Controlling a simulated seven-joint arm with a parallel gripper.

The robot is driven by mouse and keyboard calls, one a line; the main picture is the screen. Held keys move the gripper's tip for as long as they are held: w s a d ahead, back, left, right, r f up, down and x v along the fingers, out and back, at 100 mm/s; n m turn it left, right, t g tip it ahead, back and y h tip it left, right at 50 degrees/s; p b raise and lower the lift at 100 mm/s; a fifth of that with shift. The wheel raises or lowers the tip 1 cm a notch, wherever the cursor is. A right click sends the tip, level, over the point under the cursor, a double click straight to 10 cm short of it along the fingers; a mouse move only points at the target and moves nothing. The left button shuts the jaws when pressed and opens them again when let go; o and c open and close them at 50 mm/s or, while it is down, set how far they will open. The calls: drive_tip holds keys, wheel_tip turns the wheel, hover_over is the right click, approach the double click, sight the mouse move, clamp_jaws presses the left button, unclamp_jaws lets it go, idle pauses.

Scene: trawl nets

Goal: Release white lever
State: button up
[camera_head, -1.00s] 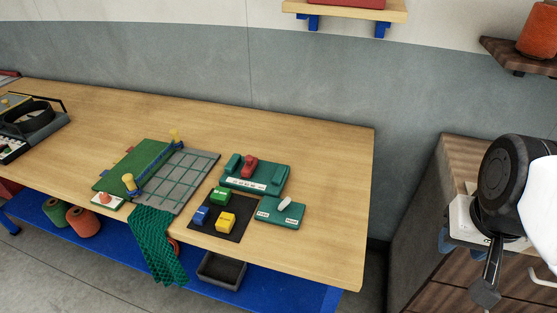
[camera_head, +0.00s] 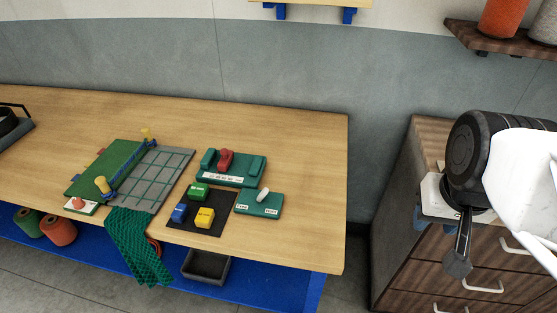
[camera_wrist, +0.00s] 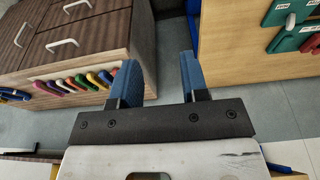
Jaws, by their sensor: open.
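The white lever (camera_head: 263,196) stands on a small green box (camera_head: 259,205) with white labels, near the right end of the wooden table. It also shows in the wrist view (camera_wrist: 290,22) at the top right corner, on its green box (camera_wrist: 276,13). My gripper (camera_wrist: 159,62) is open and empty, its two blue fingers apart. It is well away from the lever, over the floor beside the drawer cabinet. In the head view my arm is at the right, and my gripper is mostly hidden there.
A green unit with a red lever (camera_head: 225,160) stands just behind the white lever's box. A dark mat with coloured blocks (camera_head: 204,217) lies to its left. A wooden drawer cabinet (camera_head: 395,240) stands right of the table (camera_head: 320,180), across a gap.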

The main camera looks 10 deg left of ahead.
drive_tip(key=shift+w+a+f, duration=0.1)
drive_tip(key=shift+a+f, duration=0.05)
clamp_jaws()
drive_tip(key=w+a+f+m+g+y, duration=0.1)
drive_tip(key=w+a+f+m+y, duration=0.3)
drive_tip(key=w+a+f+m, duration=0.1)
drive_tip(key=w+a+f+m+g+y, duration=0.1)
drive_tip(key=w+a+f+m+y, duration=0.4)
drive_tip(key=w+f+m, duration=0.1)
drive_tip(key=w+a+f+m+g+y, duration=0.1)
drive_tip(key=w+a+f+m+y, duration=0.4)
drive_tip(key=w+a+f, duration=0.1)
drive_tip(key=shift+w+f+m, duration=0.2)
drive_tip(key=shift+w+f, duration=0.1)
drive_tip(key=shift+f, duration=0.3)
drive_tip(key=shift+w+f+m, duration=0.2)
drive_tip(key=shift+w+f, duration=0.1)
drive_tip(key=shift+f, duration=0.25)
drive_tip(key=shift+w+a+f+m+y, duration=0.1)
drive_tip(key=shift+w+f+m+y, duration=0.3)
drive_tip(key=shift+w+f+m, duration=0.1)
